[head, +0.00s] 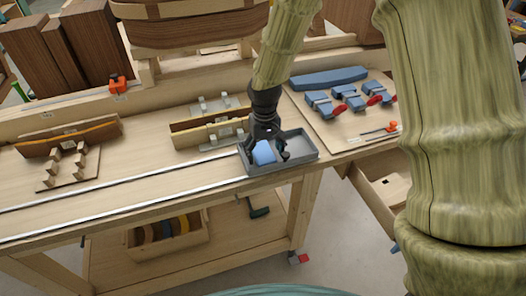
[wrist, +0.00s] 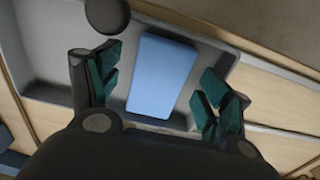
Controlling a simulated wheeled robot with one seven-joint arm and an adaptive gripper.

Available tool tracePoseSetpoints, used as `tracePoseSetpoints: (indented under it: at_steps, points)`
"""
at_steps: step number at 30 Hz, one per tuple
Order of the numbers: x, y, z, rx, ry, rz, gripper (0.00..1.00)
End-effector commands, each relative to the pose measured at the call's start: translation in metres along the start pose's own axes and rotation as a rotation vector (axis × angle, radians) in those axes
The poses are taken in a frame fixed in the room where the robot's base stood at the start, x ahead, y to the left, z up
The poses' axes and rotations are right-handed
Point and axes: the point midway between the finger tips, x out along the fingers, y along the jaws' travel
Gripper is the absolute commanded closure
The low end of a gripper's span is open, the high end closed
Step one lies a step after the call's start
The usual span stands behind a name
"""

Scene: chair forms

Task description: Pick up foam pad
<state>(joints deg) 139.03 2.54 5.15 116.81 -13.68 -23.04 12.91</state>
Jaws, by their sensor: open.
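The foam pad (wrist: 161,76) is a light blue block lying in a shallow grey tray (wrist: 55,90). In the head view the pad (head: 264,154) shows at the tray's left end, partly covered by my gripper (head: 270,150). In the wrist view my gripper (wrist: 157,95) is open, with one green-padded finger on each side of the pad. Gaps show between the pad and both fingers. The near edge of the pad is close to the dark gripper body. I cannot tell how far the fingertips are above the tray floor.
The tray's grey walls stand close around the fingers. A wooden fixture (head: 208,130) is left of the tray, and blue clamps (head: 350,98) lie on a board to the right. Two metal rails (head: 120,196) run along the bench to the left. A wooden bin (head: 168,232) sits below.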

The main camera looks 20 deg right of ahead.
Motion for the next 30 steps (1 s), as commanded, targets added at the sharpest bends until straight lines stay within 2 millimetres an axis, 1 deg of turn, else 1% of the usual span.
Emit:
tracePoseSetpoints:
  at_steps: [4, 10, 11, 12, 14, 16, 17, 30]
  points:
    - [0.0040, 0.0001, 0.0000, 0.000, 0.001, 0.000, 0.21]
    - [0.0044, 0.0001, -0.0001, -0.001, 0.001, 0.000, 0.21]
    - [0.0044, 0.0001, -0.0001, -0.001, 0.001, 0.000, 0.25]
    - [0.0044, 0.0001, -0.0001, -0.001, 0.001, 0.000, 0.32]
    - [0.0043, 0.0001, -0.0001, -0.001, 0.001, 0.000, 0.42]
    - [0.0043, 0.0001, -0.0001, -0.001, 0.001, 0.000, 0.55]
    - [0.0042, 0.0001, -0.0001, -0.001, 0.001, 0.000, 0.57]
    - [0.0026, 0.0001, -0.0003, 0.000, 0.001, 0.000, 0.57]
